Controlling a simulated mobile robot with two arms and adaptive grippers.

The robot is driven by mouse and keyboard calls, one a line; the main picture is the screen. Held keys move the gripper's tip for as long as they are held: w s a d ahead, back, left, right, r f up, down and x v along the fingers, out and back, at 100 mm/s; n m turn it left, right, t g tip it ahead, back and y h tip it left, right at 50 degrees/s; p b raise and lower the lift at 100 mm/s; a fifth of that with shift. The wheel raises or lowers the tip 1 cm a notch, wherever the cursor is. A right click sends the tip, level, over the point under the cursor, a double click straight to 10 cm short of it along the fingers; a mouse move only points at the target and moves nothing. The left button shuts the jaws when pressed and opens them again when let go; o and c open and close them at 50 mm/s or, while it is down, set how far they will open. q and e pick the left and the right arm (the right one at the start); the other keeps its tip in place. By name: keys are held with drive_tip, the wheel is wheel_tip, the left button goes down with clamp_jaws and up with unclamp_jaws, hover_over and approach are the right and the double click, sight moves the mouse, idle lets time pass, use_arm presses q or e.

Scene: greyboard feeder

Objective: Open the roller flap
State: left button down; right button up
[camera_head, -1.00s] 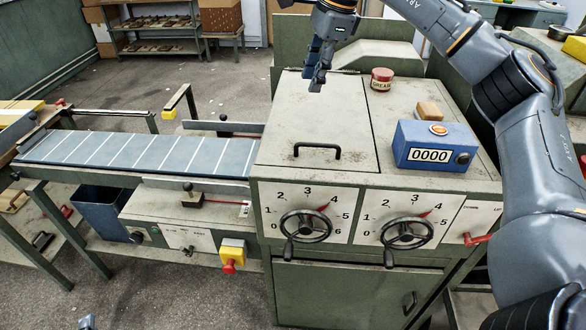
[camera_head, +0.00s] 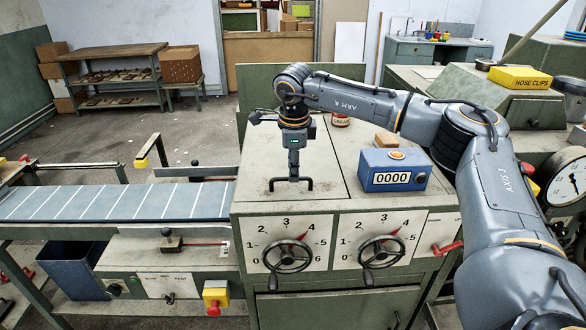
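The roller flap (camera_head: 325,172) is the grey-green lid panel on top of the machine, and it lies flat and closed. Its black bar handle (camera_head: 309,181) is near the front edge. My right gripper (camera_head: 293,178) points straight down at the middle of the handle, with its fingertips at the bar. The fingers overlap in this view, so I cannot tell whether they are shut on the handle. My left gripper is out of view.
A blue counter box (camera_head: 394,170) reading 0000, a wooden block (camera_head: 386,140) and a grease tin (camera_head: 340,120) stand right of the flap. Two handwheels (camera_head: 287,255) are on the front. The striped conveyor (camera_head: 110,202) runs left.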

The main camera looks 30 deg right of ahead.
drive_tip(key=shift+w+d+f, duration=0.1)
drive_tip(key=shift+w+f, duration=0.05)
drive_tip(key=shift+f, duration=0.75)
drive_tip(key=shift+c, duration=0.4)
clamp_jaws()
drive_tip(key=shift+r, duration=0.15)
